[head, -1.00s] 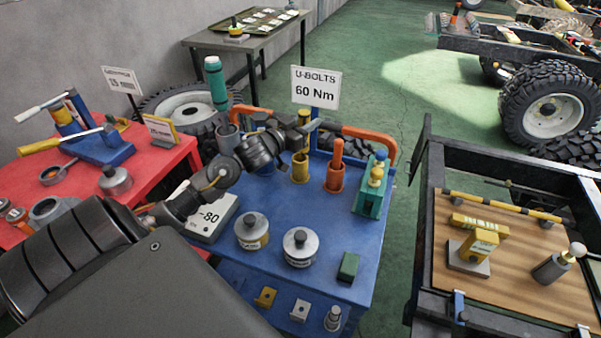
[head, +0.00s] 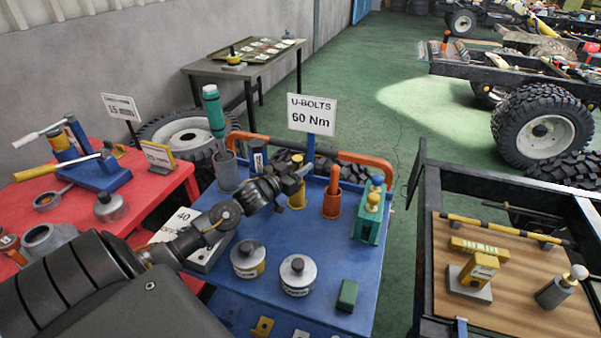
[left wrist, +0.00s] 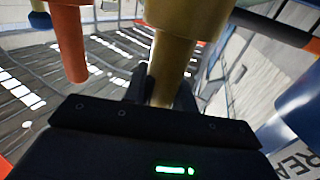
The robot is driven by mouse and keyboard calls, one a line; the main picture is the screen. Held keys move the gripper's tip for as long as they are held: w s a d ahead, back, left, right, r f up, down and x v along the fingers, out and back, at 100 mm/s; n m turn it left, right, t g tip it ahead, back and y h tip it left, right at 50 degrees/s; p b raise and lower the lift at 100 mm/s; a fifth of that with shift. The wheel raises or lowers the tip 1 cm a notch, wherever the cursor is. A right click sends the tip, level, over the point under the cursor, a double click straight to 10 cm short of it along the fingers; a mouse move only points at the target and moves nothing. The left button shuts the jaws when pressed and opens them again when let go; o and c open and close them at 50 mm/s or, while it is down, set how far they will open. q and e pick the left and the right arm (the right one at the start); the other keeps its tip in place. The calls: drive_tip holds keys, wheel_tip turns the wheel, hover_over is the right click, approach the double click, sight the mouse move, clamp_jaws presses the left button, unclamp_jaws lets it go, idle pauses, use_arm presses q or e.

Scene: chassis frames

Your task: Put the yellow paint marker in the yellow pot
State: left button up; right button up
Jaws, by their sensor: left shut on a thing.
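The yellow paint marker (head: 298,163) is upright in the grip of my left gripper (head: 291,184). The yellow pot (head: 297,201) stands on the blue cart top directly below it. In the head view the marker's lower end is hidden by the gripper and the pot rim. In the left wrist view, which is upside down, the marker (left wrist: 168,72) sits between the fingers and meets the wider yellow pot (left wrist: 188,14). Its lower end appears to be within the pot mouth, though its depth is hidden. My right gripper is not in view.
An orange pot with an orange marker (head: 333,182) stands close on the right, and a dark-capped marker (head: 259,156) on the left. An orange rail (head: 365,160) runs behind. Two metal canisters (head: 297,276) stand in front.

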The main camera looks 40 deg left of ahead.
use_arm(q)
drive_tip(key=shift+f, duration=1.05)
drive_tip(key=shift+f, duration=0.2)
drive_tip(key=o, duration=1)
drive_tip(key=shift+r, duration=0.1)
